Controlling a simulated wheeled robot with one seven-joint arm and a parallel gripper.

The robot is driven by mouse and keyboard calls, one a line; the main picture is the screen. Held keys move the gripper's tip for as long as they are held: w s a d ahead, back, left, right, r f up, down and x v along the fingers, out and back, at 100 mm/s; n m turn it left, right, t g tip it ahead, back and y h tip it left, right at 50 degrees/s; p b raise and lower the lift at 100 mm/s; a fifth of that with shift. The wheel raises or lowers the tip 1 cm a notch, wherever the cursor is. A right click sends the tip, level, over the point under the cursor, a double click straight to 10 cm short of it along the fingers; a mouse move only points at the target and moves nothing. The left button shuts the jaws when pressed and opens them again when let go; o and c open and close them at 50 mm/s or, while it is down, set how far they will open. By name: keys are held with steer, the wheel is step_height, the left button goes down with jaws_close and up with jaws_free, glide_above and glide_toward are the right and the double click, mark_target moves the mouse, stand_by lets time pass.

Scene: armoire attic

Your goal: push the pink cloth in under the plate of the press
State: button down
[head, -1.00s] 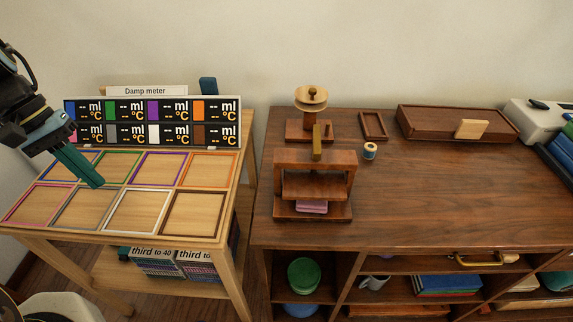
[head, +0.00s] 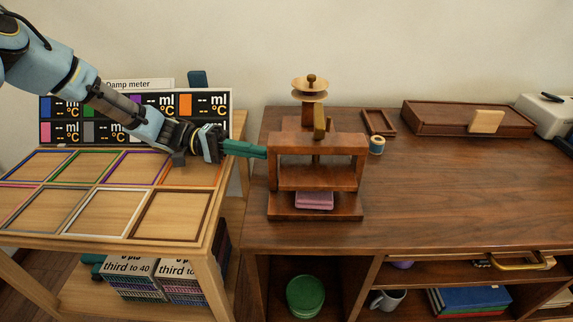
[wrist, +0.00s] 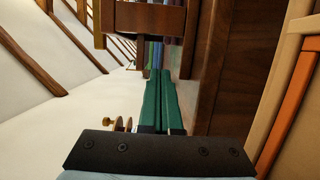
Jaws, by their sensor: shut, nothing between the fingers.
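The pink cloth (head: 314,200) lies folded on the base of the wooden press (head: 316,213), below its plate (head: 317,178). Its front edge shows; its back part is hidden under the plate. My gripper (head: 265,152) is shut and empty, its green fingers level and pointing right at the upper left side of the press frame. In the head view the fingertips overlap or meet the frame's left edge; I cannot tell if they touch. In the wrist view the closed green fingers (wrist: 157,75) point towards the wooden press (wrist: 148,18). The cloth is not visible there.
A spool of blue thread (head: 377,145) stands right of the press, and a wooden stand with a round top (head: 309,90) stands behind it. The damp meter (head: 190,105) and frame-marked table (head: 225,190) are at left.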

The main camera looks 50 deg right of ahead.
steer(key=p+x, duration=0.1)
steer(key=x, duration=0.8)
steer(key=shift+s+d, duration=0.1)
steer(key=shift+s, duration=0.25)
steer(key=shift+s+a, duration=0.55)
steer(key=shift+a, duration=0.2)
steer(key=shift+w, duration=0.15)
